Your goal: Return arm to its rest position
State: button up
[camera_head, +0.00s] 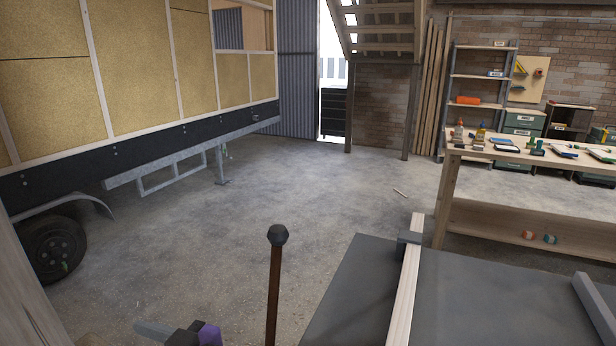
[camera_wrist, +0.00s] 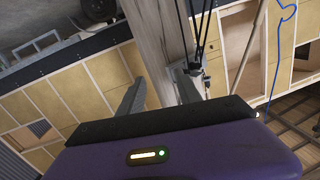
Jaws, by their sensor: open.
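My gripper (camera_head: 168,333) shows only in part at the bottom left of the head view, as a grey finger and a dark and purple body. In the wrist view my gripper (camera_wrist: 157,84) has its two grey fingers apart, in front of its purple housing with a lit yellow strip. A pale wooden post (camera_wrist: 152,42) shows between and beyond the fingers. I cannot tell how far it is from them. Most of my arm is out of view.
The panelled hut trailer (camera_head: 135,60) stands at the left with its wheel (camera_head: 54,250). A dark grey surface (camera_head: 350,285) with a wooden batten (camera_head: 405,285) is at the front right. A workbench (camera_head: 470,160) with tools stands at the right. The concrete floor (camera_head: 290,190) between is mostly clear.

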jog(key=d+r+m+t+h, duration=0.2)
jog(key=d+r+m+t, duration=0.1)
jog(key=d+m+t, duration=0.6)
jog(key=s+d+f+m+t+h, duration=0.25)
jog(key=d+h, duration=0.25)
jog(key=d, duration=0.5)
jog(key=s+d+f+m+t+h, duration=0.2)
jog(key=s+d+m+t+h, duration=0.15)
jog(key=d, duration=0.55)
jog(key=s+d+f+g+h, duration=0.1)
jog(key=s+d+f+h, duration=0.1)
jog(key=s+d, duration=0.4)
jog(key=s+d+f+n+g+h, duration=0.1)
jog(key=s+d, duration=0.5)
jog(key=s, duration=0.6)
jog(key=s+d+f+g+h, duration=0.3)
jog(key=s+d+f, duration=0.2)
jog(key=s+d, duration=0.2)
jog(key=shift+s+f+n, duration=0.3)
jog(key=shift+s, duration=0.6)
